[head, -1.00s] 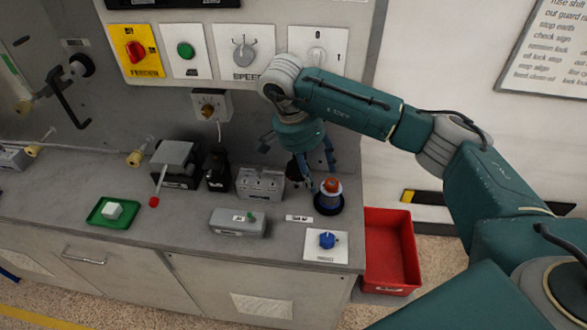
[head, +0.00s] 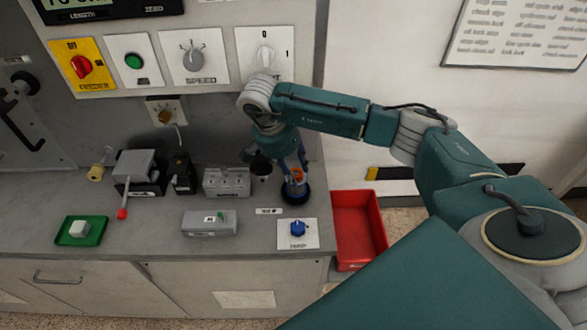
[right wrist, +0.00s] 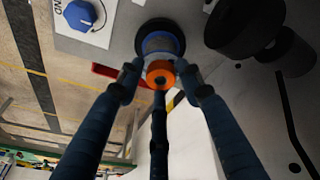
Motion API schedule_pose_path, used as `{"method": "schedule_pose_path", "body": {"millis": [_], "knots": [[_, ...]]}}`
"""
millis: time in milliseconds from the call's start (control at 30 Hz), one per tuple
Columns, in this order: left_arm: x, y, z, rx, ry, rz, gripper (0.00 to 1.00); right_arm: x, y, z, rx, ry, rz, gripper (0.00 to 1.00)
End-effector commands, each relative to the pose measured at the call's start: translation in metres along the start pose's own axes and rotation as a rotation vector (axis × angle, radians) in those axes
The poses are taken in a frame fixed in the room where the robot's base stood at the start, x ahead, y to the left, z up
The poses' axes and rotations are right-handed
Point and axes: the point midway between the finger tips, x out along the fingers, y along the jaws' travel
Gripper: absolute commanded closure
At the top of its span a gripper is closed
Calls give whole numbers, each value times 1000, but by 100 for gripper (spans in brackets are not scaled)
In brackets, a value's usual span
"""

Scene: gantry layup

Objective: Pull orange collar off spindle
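The orange collar (head: 296,175) sits at the top of the spindle stack, above a grey and blue part and a round dark base (head: 296,196), near the right end of the bench. In the right wrist view the collar (right wrist: 160,72) is a ring with a dark centre, facing the camera. My right gripper (head: 292,164) is above the stack, pointing down. In the right wrist view its fingertips (right wrist: 160,75) stand around the collar, with small gaps visible at the left and right. The fingers look open; contact by the third finger is unclear. My left gripper is out of view.
A blue knob on a white plate (head: 298,240) is in front of the spindle. A red bin (head: 345,248) stands off the bench's right end. A dark cylindrical part (head: 260,168) and grey boxes (head: 227,182) are to the left. A green tray (head: 95,236) is farther left.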

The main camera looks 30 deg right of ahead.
Motion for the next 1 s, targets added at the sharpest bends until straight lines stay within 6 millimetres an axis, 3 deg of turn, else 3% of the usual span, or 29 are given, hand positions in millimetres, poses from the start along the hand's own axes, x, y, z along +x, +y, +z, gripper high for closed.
{"method": "schedule_pose_path", "body": {"millis": [33,100,133,233,267,400,1000], "knots": [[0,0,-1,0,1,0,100,1,0,0,1,1,1,82],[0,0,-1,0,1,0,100,1,0,0,0,1,1,96],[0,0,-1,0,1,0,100,1,0,0,0,1,1,97],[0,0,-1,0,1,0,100,1,0,0,0,0,2,97],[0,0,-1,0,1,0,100,1,0,0,0,0,2,76],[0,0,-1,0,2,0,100,2,1,1,-1,0,3,100],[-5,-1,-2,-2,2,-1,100,-10,2,-3,0,1,2,100]]}}
